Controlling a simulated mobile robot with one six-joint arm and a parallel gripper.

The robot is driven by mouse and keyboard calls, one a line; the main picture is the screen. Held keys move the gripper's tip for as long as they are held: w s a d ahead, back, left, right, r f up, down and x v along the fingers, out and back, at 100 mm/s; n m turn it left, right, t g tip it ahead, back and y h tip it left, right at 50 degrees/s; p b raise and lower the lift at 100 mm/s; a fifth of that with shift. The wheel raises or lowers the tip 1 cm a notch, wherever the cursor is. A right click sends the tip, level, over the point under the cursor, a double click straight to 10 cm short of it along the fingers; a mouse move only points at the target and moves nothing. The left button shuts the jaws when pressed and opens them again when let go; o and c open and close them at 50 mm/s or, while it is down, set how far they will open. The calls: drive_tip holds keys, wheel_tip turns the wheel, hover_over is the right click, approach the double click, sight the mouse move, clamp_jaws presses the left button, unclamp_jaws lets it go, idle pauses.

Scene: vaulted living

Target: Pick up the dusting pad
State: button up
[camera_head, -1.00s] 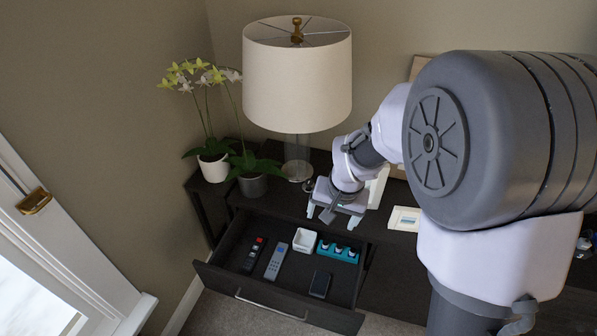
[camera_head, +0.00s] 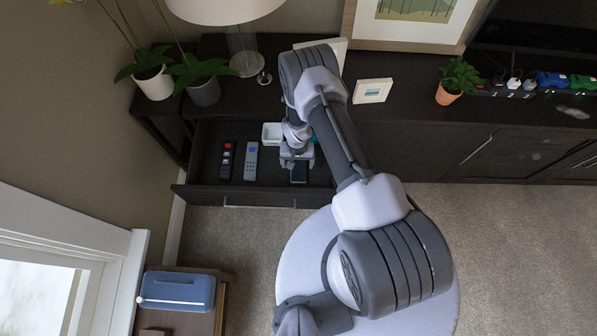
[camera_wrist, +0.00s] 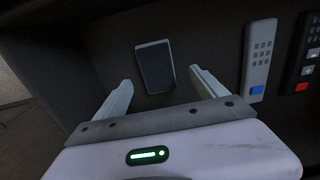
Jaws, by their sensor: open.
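A dark, flat rectangular slab (camera_head: 299,174) lies in the open drawer, just ahead of my gripper (camera_head: 297,163) in the head view. In the wrist view the slab (camera_wrist: 154,66) lies on the drawer floor between and beyond the two pale fingers of my gripper (camera_wrist: 161,78). The fingers are spread wide and touch nothing. The slab has a lighter rim; I cannot tell for sure whether it is the dusting pad or a phone. No other thing in view clearly looks like a dusting pad.
The drawer (camera_head: 206,192) also holds a black remote (camera_head: 225,161), a grey remote (camera_head: 251,161) and a white square dish (camera_head: 271,133). A teal holder is mostly hidden behind my arm. A lamp (camera_head: 241,45) and potted plants stand on the cabinet top.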

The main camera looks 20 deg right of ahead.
sight(298, 170)
drive_tip(key=f+b, duration=0.1)
drive_tip(key=f, duration=0.1)
drive_tip(key=f+b, duration=0.1)
drive_tip(key=f, duration=0.2)
drive_tip(key=shift+s+d+f, duration=0.15)
drive_tip(key=shift+d+f, duration=0.05)
drive_tip(key=shift+f, duration=0.05)
drive_tip(key=shift+r, duration=0.15)
drive_tip(key=shift+c, duration=1.1)
drive_tip(key=c, duration=1.2)
wheel_tip(298, 170, up, 10)
drive_tip(key=p, duration=0.3)
